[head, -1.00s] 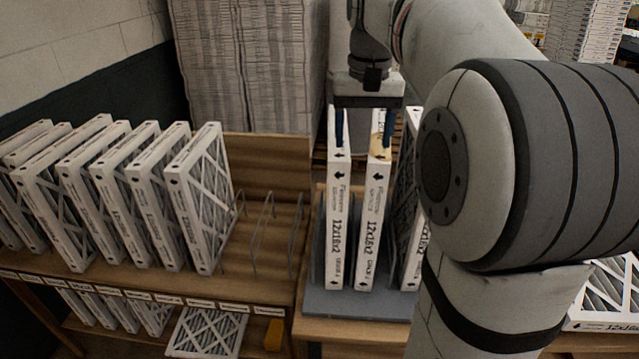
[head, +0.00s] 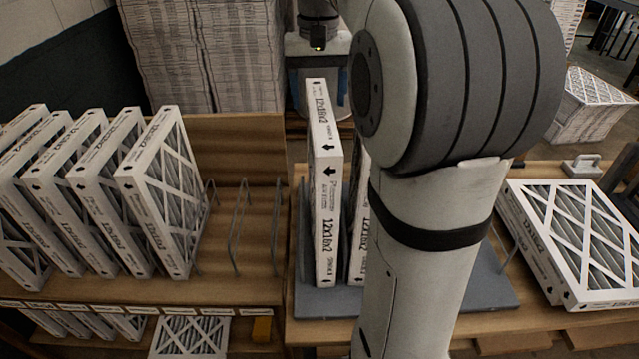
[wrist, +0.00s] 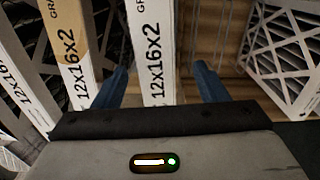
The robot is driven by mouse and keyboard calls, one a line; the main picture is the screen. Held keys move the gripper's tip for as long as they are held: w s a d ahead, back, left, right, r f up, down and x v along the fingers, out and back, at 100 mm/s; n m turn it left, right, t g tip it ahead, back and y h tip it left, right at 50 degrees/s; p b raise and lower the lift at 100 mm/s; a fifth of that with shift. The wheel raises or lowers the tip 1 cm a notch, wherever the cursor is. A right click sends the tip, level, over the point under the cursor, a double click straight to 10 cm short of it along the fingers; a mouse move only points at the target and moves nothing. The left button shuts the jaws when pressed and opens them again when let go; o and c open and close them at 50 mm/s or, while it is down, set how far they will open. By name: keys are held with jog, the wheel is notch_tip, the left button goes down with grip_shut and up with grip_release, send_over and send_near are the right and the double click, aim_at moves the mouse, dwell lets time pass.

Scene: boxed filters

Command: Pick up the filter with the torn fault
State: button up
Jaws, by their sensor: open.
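Several white boxed filters stand upright in a grey rack (head: 480,290). The leftmost one (head: 327,200) shows an intact printed edge. The filter beside it (head: 361,225) is mostly behind my arm in the head view. In the wrist view that second filter (wrist: 72,50) has a tan, torn-looking patch on its edge. My gripper (wrist: 160,70) is open, its blue fingers on either side of the leftmost rack filter (wrist: 156,50) in the picture, with the tan-patched one outside the fingers. In the head view my gripper (head: 318,92) is at the top of the leftmost filter. Contact cannot be told.
A wooden shelf at the left holds a row of filters (head: 160,190) and empty wire dividers (head: 240,235). More filters lie flat on the table at the right (head: 580,240). Tall stacks (head: 205,55) stand behind. My arm hides much of the rack.

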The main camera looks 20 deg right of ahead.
aim_at(320, 109)
jog(key=shift+d+f, duration=0.15)
jog(key=shift+f, duration=1.05)
jog(key=shift+d+f, duration=0.1)
jog(key=shift+f, duration=1.05)
grip_shut()
jog(key=shift+r, duration=0.1)
